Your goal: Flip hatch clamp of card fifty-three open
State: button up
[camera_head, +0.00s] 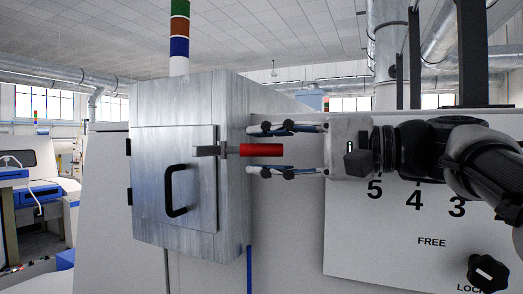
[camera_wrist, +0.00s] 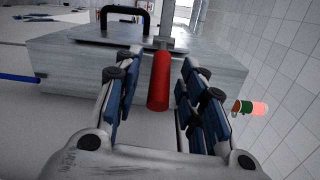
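The hatch clamp has a red grip (camera_head: 262,150) on a grey metal bar (camera_head: 212,151) that lies across the right edge of the hatch door (camera_head: 150,190). The grip points right, level, toward my gripper. My gripper (camera_head: 266,149) is open, one finger above the grip and one below in the head view. In the wrist view the red grip (camera_wrist: 159,82) lies between the open fingers (camera_wrist: 152,80), with gaps on both sides and a narrower one on the right. The hatch door looks shut.
The door sits on a metal box (camera_head: 232,200) and carries a black pull handle (camera_head: 176,190). A signal tower (camera_head: 180,30) stands above the box. A white panel (camera_head: 400,225) with numbers and a black knob (camera_head: 487,273) is below my arm.

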jog(key=v, duration=1.2)
